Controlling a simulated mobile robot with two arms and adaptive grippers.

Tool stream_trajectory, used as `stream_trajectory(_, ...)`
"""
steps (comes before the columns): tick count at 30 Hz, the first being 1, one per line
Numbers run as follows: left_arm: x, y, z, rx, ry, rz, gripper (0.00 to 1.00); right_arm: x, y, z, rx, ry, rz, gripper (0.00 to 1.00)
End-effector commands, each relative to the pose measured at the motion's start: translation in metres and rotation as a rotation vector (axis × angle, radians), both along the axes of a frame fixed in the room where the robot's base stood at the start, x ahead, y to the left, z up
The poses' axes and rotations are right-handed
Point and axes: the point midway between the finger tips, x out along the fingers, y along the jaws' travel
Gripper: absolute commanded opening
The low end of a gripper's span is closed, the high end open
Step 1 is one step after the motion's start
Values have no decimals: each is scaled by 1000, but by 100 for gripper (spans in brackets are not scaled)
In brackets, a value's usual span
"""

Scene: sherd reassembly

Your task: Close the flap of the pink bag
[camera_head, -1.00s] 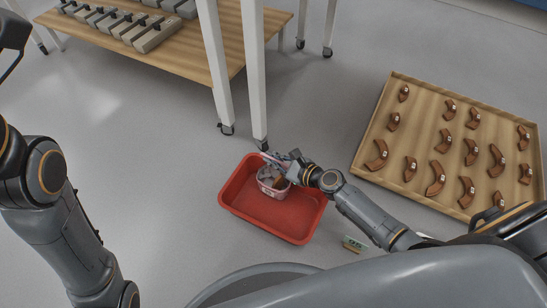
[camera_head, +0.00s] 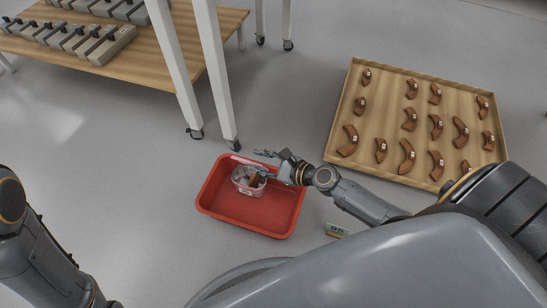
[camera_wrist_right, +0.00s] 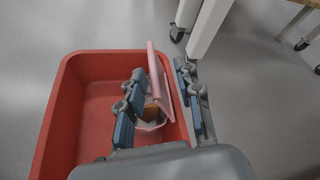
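The pink bag (camera_head: 247,188) stands in the back part of a red tub (camera_head: 232,213), with brown and pale contents showing in its open mouth. In the right wrist view the bag's pink flap (camera_wrist_right: 155,80) stands up, raised away from the mouth. My right gripper (camera_head: 262,163) is at the bag's upper right rim, its fingers apart. In the right wrist view the open fingers of this gripper (camera_wrist_right: 160,97) lie on either side of the flap; contact cannot be told. My left arm shows at the left edge, but its gripper is out of view.
A white table leg (camera_head: 215,80) stands just behind the tub. A wooden tray (camera_head: 345,110) with several brown sherds lies on the floor at right. A small numbered sign (camera_head: 337,230) stands right of the tub. The floor left of the tub is clear.

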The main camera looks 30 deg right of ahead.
Motion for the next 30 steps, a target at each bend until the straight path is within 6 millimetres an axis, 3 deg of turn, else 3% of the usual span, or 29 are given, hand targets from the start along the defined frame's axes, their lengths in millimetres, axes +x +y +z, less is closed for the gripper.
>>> stream_trajectory(3,0,0,0,0,0,0,40,-23,-12,8,-1,2,1,34)
stream_trajectory(9,0,0,0,0,1,-1,40,-45,-25,19,1,1,0,34)
stream_trajectory(30,0,0,0,0,2,-1,40,-51,-29,24,-5,-6,1,34)
